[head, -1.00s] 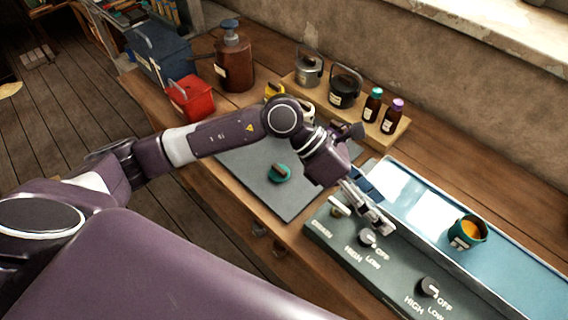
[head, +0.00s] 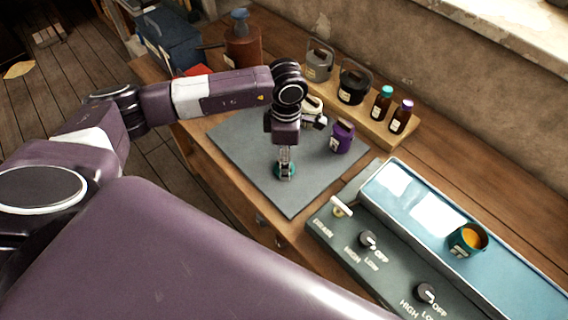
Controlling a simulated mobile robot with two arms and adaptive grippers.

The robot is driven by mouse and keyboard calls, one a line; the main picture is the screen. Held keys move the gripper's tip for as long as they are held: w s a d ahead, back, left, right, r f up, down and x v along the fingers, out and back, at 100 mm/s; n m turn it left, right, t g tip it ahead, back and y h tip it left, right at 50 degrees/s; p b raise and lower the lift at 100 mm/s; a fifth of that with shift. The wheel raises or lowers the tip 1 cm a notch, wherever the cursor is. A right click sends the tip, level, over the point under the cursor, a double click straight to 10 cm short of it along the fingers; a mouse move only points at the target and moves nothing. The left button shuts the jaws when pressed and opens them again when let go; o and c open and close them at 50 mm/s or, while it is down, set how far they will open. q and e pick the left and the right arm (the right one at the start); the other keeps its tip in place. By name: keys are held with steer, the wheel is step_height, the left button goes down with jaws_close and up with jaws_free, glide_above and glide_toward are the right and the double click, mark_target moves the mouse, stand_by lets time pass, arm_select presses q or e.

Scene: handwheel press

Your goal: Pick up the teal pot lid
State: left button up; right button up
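The teal pot lid (head: 278,174) lies on the dark grey mat (head: 300,196). My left gripper (head: 285,176) points straight down over it, and its fingers hide most of the lid and its handle. I cannot tell whether the fingers are open or closed on the handle. A teal pot (head: 466,240) with orange contents stands in the blue tray at the right. My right gripper is not in view.
A purple container (head: 342,137) stands on the mat right of my gripper. A wooden rack (head: 374,127) behind holds dark pots and two bottles. The control panel (head: 345,240) with knobs and the blue tray (head: 410,200) lie to the right.

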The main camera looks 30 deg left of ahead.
arm_select(q)
steer(key=shift+f+p, duration=0.35)
steer(key=shift+f, duration=1.25)
steer(key=c, duration=1.2)
steer(key=shift+o, duration=0.2)
steer(key=shift+r, duration=0.15)
